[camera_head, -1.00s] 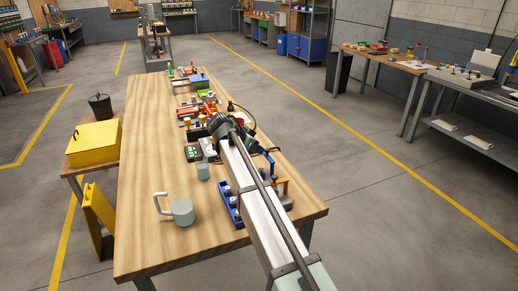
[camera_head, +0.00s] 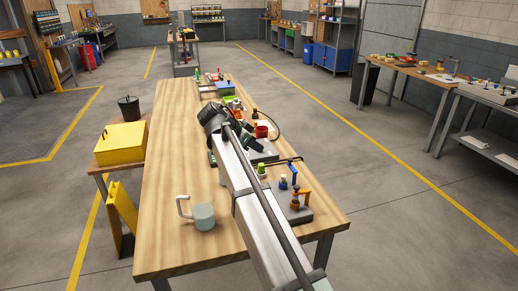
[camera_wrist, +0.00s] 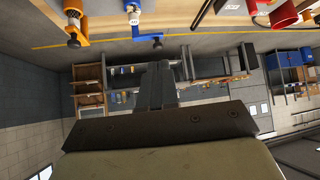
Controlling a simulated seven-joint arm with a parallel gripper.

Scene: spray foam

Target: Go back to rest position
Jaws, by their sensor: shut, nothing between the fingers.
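My gripper shows in the wrist view (camera_wrist: 158,88), with its dark fingers together and nothing between them. In the head view, my arm reaches from the bottom over the wooden table (camera_head: 172,170), and its dark wrist end is above the row of items at the table's middle. The fingertips are hard to make out there. The gripper appears raised clear of the tabletop and touches nothing that I can see. No spray foam can is recognisable.
A grey-green mug (camera_head: 204,217) stands at the near left of the table. Orange-handled fixtures (camera_head: 300,197) stand at the right edge, beside my arm. A yellow box (camera_head: 121,144) sits on a side stand. The table's left strip is clear.

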